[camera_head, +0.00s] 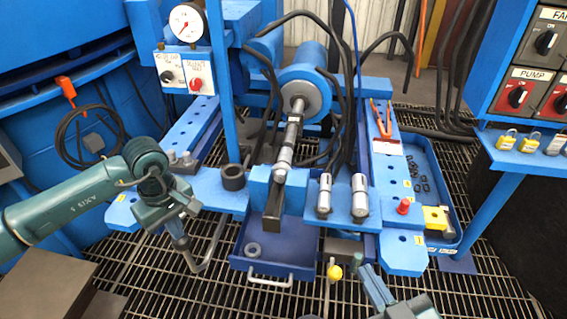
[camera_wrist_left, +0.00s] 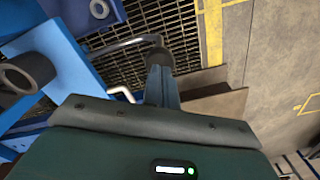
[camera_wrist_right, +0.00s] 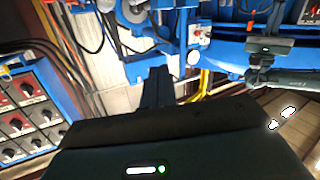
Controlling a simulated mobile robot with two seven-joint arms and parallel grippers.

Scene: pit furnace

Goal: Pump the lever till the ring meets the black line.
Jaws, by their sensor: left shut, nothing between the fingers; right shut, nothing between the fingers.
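A bent grey bar (camera_head: 211,254), possibly the lever, hangs over the grating left of the blue press. In the left wrist view the bar (camera_wrist_left: 115,46) ends in a dark grip (camera_wrist_left: 160,60) right at my fingertips. My left gripper (camera_head: 181,242) is shut and empty at that end; whether it touches cannot be told. My right gripper (camera_head: 372,284) is shut and empty, low at the front, right of a short yellow-knobbed rod (camera_head: 334,272). A steel ram (camera_head: 290,135) with a collar (camera_head: 281,167) runs down the press middle. I cannot make out which ring or black line is meant.
A blue drawer (camera_head: 300,270) with a loose grey ring (camera_head: 253,250) sits below the press. A gauge (camera_head: 187,22) stands upper left. Padlocks (camera_head: 530,143) lie on a shelf under the control cabinet (camera_head: 525,90) at right.

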